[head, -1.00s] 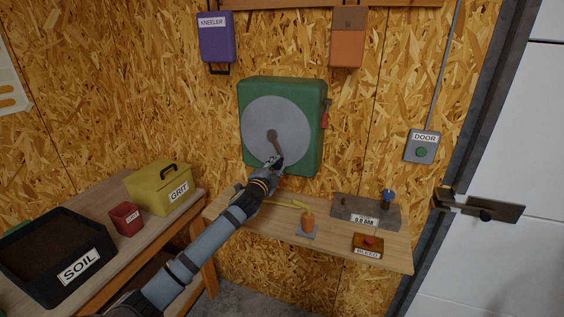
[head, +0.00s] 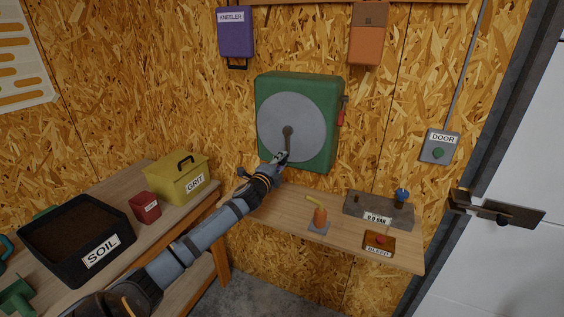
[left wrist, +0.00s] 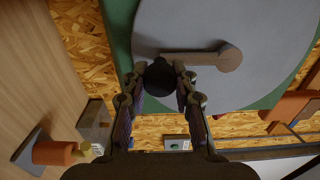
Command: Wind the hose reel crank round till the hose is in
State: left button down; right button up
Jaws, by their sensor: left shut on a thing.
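The green hose reel (head: 333,140) hangs on the chipboard wall with a round grey disc (head: 305,110) on its front. Its brown crank (head: 288,138) points almost straight down from the disc's centre. My left gripper (head: 281,158) is shut at the crank's lower end. In the left wrist view the crank arm (left wrist: 200,57) crosses the grey disc, and a dark round knob (left wrist: 158,78) sits between my two fingers. A yellow hose end (head: 311,202) shows at an orange piece (head: 320,215) on the shelf. My right gripper is not in view.
The narrow shelf (head: 290,233) below the reel also holds a grey gauge block (head: 365,206) and a BLEED box (head: 378,244). The left bench carries a SOIL tray (head: 120,238), a red pot (head: 145,207) and a yellow GRIT box (head: 165,185). A DOOR button (head: 438,152) is at right.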

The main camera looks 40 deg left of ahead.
pick_arm(q)
jog(key=shift+s+f, duration=0.1)
jog(key=shift+f, duration=0.2)
jog(key=c, duration=1.3)
grip_release()
jog(key=shift+o, duration=1.4)
jog(key=shift+r, duration=0.2)
jog(key=v, duration=0.7)
jog(key=shift+s, duration=0.25)
